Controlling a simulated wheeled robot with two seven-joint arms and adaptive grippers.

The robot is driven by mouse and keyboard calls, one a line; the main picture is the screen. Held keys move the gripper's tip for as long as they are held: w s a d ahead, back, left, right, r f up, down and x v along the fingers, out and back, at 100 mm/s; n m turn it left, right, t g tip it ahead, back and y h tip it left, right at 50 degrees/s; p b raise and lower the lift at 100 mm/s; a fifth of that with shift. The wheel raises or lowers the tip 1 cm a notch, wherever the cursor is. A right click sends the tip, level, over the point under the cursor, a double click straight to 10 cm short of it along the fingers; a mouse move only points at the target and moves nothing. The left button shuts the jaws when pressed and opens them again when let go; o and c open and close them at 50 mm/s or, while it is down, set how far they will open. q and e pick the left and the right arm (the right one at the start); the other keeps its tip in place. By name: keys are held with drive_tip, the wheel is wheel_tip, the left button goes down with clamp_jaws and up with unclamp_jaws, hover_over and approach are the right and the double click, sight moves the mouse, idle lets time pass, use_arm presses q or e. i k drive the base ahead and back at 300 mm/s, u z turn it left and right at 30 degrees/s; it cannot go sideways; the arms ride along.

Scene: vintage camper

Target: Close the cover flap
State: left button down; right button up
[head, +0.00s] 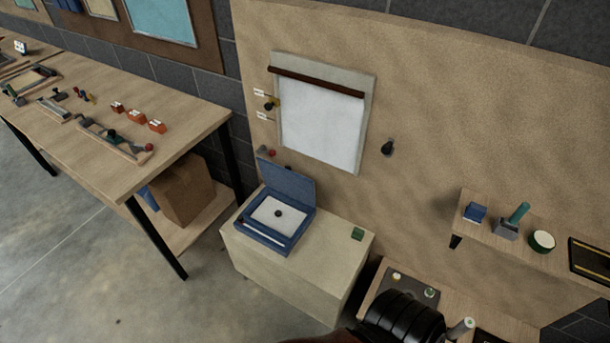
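A blue case (244,229) stands on a pale cabinet in the middle of the head view. Its blue cover flap (287,182) is hinged at the back and stands open, tilted up toward the wall. Neither of my grippers is in view.
A workbench (180,135) with tools stands left. A wall shelf (500,236) is at right. A black ribbed object (403,318) fills the bottom foreground. Floor is clear at lower left.

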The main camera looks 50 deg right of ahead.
sight(296, 186)
drive_tip(key=k, duration=0.15)
drive_tip(key=z, duration=2.1)
drive_tip(key=i, duration=0.25)
